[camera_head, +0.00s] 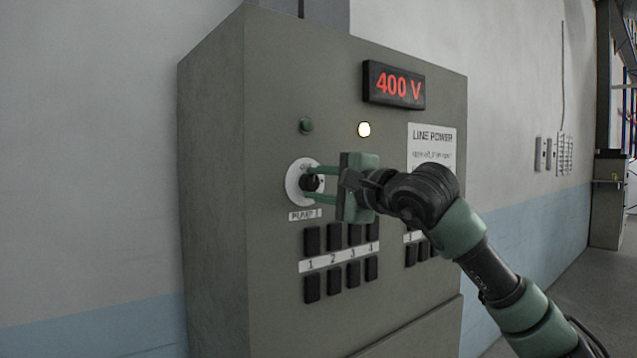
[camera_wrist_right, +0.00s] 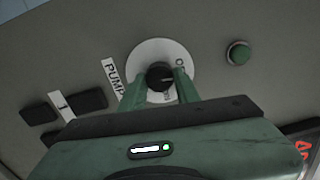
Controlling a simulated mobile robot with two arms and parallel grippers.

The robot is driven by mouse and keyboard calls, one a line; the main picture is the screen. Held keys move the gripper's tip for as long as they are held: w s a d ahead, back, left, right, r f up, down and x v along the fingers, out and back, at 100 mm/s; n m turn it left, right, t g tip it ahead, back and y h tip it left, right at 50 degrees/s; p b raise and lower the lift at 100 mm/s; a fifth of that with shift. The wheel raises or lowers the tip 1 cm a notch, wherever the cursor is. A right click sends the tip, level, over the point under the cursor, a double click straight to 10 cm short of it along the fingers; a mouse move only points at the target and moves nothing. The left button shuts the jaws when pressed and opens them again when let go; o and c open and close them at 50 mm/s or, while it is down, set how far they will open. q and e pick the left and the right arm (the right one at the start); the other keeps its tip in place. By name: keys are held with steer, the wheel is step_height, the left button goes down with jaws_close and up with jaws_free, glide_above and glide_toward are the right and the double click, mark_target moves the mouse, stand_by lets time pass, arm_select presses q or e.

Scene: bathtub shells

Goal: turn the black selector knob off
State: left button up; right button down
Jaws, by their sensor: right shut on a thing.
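The black selector knob (camera_head: 309,183) sits on a round white plate (camera_head: 292,184) on the front of the grey cabinet, above a label reading PUMP and a partly hidden character. In the right wrist view the knob (camera_wrist_right: 159,76) shows between the green fingers, with a pale pointer line on it and partly hidden lettering on the plate. My right gripper (camera_head: 312,184) is shut on the knob, one finger above it and one below in the head view; it also shows in the right wrist view (camera_wrist_right: 158,86). My left gripper is not in view.
A green indicator (camera_head: 306,126) and a lit pale lamp (camera_head: 364,129) are above the knob. A display (camera_head: 394,85) reads 400 V. Rows of black buttons (camera_head: 312,240) lie below. A LINE POWER sign (camera_head: 432,135) is right of my gripper.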

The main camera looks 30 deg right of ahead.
steer(key=shift+n, duration=0.5)
steer(key=shift+f, duration=0.1)
steer(key=c, duration=1)
jaws_free()
steer(key=shift+a, duration=0.1)
steer(key=shift+s+b, duration=0.3)
steer(key=shift+s, duration=0.2)
steer(key=s+b, duration=0.1)
steer(key=s, duration=0.3)
steer(key=s+b, duration=0.1)
steer(key=s, duration=0.1)
steer(key=shift+s+d+b, duration=0.3)
steer(key=shift+s+b, duration=0.05)
steer(key=shift+s, duration=0.05)
